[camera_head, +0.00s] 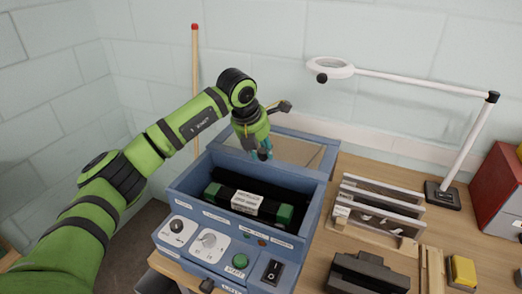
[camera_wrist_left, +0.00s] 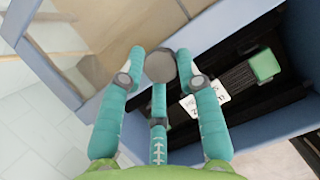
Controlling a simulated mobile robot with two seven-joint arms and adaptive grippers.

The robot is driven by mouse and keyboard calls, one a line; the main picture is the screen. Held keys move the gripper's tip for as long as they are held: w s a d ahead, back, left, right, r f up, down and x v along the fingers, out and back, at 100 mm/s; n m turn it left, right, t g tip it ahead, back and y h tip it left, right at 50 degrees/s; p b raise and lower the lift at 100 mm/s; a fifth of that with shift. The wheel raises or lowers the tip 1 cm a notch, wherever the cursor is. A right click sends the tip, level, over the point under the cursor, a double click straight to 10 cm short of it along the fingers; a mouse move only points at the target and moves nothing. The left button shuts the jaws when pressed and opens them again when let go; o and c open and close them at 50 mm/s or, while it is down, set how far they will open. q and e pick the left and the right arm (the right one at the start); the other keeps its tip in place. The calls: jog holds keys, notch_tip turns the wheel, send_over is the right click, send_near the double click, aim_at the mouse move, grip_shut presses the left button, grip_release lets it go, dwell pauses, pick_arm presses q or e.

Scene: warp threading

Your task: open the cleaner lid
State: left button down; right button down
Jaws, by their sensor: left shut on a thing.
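The cleaner is a blue box (camera_head: 179,185) on the table, with its top open. Inside lies a dark bar with green ends and a white label (camera_head: 246,203); it also shows in the left wrist view (camera_wrist_left: 236,80). The lid (camera_head: 297,150), a blue frame around a see-through panel, stands raised at the box's back edge. My left gripper (camera_head: 263,154) is at the lid, above the back of the box. In the left wrist view its teal fingers (camera_wrist_left: 162,72) are closed around a grey round knob (camera_wrist_left: 160,65). My right gripper is not in view.
The box's front has knobs, a green button (camera_head: 240,260) and a black switch (camera_head: 272,271). To the right stand a rack of upright panels (camera_head: 380,205), a black block (camera_head: 368,272), a yellow block (camera_head: 462,270), a lamp (camera_head: 442,193) and a red cabinet (camera_head: 497,187). A wall is behind.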

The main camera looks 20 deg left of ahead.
pick_arm(q)
jog(key=shift+s+d+r, duration=0.1)
jog(key=shift+d, duration=0.05)
jog(key=c, duration=0.9)
grip_release()
jog(key=shift+c, duration=0.2)
jog(key=shift+d, duration=0.1)
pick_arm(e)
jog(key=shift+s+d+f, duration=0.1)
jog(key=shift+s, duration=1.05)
pick_arm(q)
jog(key=v, duration=1.2)
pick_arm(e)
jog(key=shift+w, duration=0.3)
